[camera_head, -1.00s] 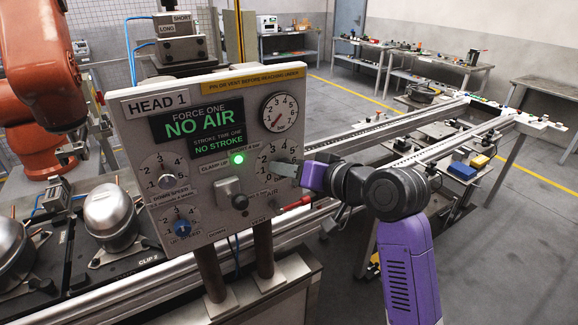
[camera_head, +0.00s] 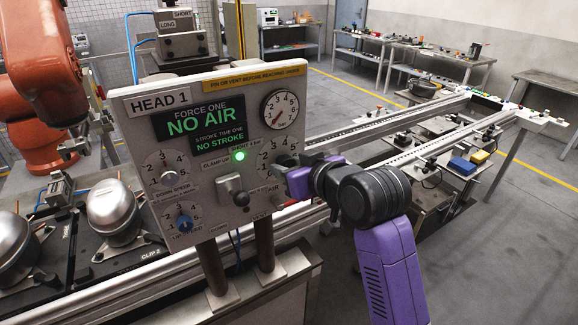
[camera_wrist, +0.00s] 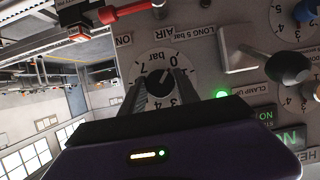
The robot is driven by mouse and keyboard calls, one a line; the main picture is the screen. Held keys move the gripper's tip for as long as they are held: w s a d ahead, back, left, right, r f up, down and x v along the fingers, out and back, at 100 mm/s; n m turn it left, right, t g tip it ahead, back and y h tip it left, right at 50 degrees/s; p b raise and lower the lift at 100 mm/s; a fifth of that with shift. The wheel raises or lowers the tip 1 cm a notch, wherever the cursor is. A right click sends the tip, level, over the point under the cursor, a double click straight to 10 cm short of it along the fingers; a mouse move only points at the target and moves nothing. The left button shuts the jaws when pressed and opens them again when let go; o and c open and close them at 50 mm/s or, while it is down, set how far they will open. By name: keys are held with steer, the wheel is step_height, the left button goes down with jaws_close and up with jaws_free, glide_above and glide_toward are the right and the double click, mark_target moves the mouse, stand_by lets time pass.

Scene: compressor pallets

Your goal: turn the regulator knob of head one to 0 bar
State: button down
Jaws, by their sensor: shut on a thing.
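The HEAD 1 panel (camera_head: 130,135) faces me, with a green NO AIR display (camera_head: 200,119) and a pressure gauge (camera_head: 281,110). Below the gauge is the regulator dial (camera_head: 284,145), partly hidden by my gripper (camera_head: 284,174). In the wrist view, my gripper (camera_wrist: 160,95) points at the dial (camera_wrist: 150,62), with its two fingers on either side of the dark regulator knob (camera_wrist: 160,84). It is shut on the knob. The knob's exact setting is hard to read.
A black-knobbed lever (camera_head: 241,199) sits left of my gripper; it also shows in the wrist view (camera_wrist: 285,68). A red handle (camera_wrist: 125,12) is near the dial. Down-speed (camera_head: 166,177) and up-speed (camera_head: 184,222) knobs are on the left. Conveyor rails (camera_head: 400,120) run behind.

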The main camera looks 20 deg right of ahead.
steer(key=shift+f, duration=0.2)
steer(key=c, duration=0.9)
jaws_free()
steer(key=shift+r, duration=0.1)
steer(key=b+v, duration=0.1)
steer(key=v, duration=0.6)
steer(key=shift+s+r, duration=0.15)
steer(key=shift+s, duration=0.2)
steer(key=shift+d, duration=0.1)
